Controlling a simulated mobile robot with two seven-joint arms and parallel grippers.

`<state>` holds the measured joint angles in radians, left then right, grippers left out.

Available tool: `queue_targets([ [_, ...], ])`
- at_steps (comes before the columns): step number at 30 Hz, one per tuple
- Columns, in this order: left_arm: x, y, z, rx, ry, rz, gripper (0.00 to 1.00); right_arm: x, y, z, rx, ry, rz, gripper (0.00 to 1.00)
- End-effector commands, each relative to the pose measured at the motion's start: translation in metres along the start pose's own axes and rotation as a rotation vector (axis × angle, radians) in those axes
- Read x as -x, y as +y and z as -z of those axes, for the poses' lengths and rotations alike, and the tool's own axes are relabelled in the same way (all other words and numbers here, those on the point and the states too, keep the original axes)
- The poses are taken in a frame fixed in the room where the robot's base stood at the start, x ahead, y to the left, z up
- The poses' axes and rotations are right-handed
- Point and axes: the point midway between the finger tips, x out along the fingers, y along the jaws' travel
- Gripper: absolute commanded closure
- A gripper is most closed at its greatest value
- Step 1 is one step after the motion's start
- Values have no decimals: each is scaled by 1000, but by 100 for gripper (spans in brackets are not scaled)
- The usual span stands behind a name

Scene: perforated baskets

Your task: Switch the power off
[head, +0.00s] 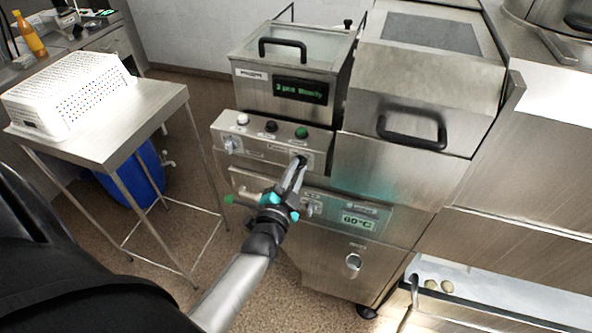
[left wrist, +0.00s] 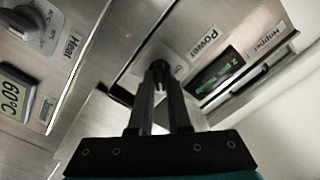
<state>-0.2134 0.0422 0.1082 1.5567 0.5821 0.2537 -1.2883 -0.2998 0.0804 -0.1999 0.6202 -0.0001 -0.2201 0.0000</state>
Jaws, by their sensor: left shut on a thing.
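The steel machine (head: 270,165) stands in the middle of the head view. Its control panel holds a black power knob (head: 303,158), partly covered by my gripper. My left gripper (head: 297,170) reaches up to the panel and is shut on this knob. In the left wrist view the fingers (left wrist: 159,75) close around the dark knob, with the "Power" label (left wrist: 207,42) beside it. A display (head: 300,90) is lit with green text that seems to read "3 pcs Ready". My right gripper is not in view.
White, black and green buttons (head: 301,132) sit above the gripper. A lower display (head: 359,222) reads 60°C, and a heat knob (left wrist: 30,25) is close by. A white perforated basket (head: 66,92) stands on a steel table (head: 120,135) at left. Open floor lies between.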

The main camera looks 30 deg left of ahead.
Motion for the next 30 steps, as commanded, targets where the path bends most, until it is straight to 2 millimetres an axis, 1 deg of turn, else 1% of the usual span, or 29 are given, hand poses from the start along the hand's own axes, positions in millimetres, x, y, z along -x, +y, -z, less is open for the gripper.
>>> queue_targets([
  [5, 0, 0, 0, 13, 0, 0, 100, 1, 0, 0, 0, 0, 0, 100],
  [11, 0, 0, 0, 82, 0, 0, 100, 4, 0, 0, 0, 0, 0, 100],
  [17, 0, 0, 1, 226, -1, -1, 100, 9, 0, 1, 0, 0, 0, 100],
  [30, 0, 0, 0, 639, 0, -1, 100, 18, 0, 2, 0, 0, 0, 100],
])
